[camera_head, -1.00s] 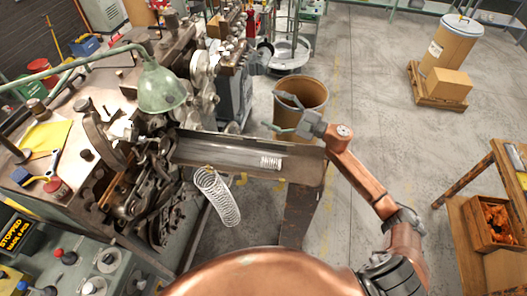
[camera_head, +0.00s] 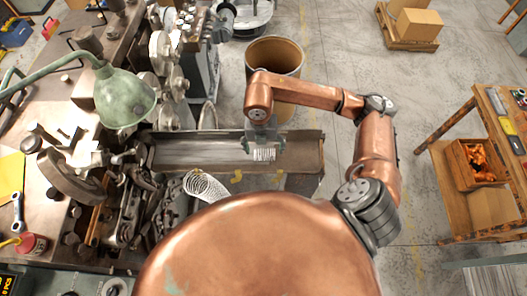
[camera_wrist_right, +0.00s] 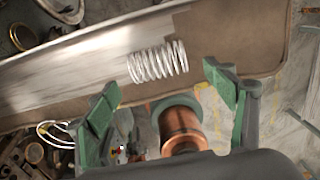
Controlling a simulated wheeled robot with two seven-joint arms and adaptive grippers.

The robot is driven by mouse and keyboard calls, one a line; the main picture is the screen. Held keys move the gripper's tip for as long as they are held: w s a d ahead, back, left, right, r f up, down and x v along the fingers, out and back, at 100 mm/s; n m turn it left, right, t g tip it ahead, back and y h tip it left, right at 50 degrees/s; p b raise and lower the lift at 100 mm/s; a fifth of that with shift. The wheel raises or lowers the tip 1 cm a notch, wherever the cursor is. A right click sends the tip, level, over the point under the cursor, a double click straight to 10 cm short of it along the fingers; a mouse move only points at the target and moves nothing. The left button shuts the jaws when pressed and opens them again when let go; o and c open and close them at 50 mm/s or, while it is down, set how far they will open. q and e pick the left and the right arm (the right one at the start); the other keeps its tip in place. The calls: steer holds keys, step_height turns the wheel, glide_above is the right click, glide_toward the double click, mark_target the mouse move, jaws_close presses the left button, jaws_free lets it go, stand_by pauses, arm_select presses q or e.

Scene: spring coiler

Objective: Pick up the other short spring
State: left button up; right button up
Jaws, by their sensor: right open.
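A short bright wire spring (camera_head: 264,154) lies on its side in the metal trough (camera_head: 200,150), near its right end. It shows whole in the right wrist view (camera_wrist_right: 157,62). My right gripper (camera_head: 262,146) is over the trough right at the spring, pointing down. In the wrist view its two green fingers (camera_wrist_right: 166,95) are spread apart, with the spring beyond and between their tips. Nothing is held. Whether a finger touches the spring or the trough cannot be told. My left gripper is not in view.
A long loose spring (camera_head: 205,186) hangs at the trough's front edge. The coiling machine with a green lamp (camera_head: 125,95) stands left. A brown barrel (camera_head: 273,55) stands behind the trough. A wooden bench (camera_head: 440,150) with an orange-filled bin is at right. Floor between is clear.

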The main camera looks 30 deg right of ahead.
mark_target(264, 153)
steer(key=shift+f+p, duration=0.3)
steer(key=shift+f, duration=0.15)
step_height(264, 153, down, 4)
steer(key=shift+d+r+p, duration=0.15)
steer(key=shift+r+p, duration=0.05)
steer(key=shift+p, duration=0.6)
steer(key=shift+f, duration=0.35)
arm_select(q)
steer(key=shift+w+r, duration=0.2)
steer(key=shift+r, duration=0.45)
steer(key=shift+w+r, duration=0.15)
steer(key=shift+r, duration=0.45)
arm_select(e)
steer(key=c, duration=1.2)
steer(key=shift+c, duration=0.2)
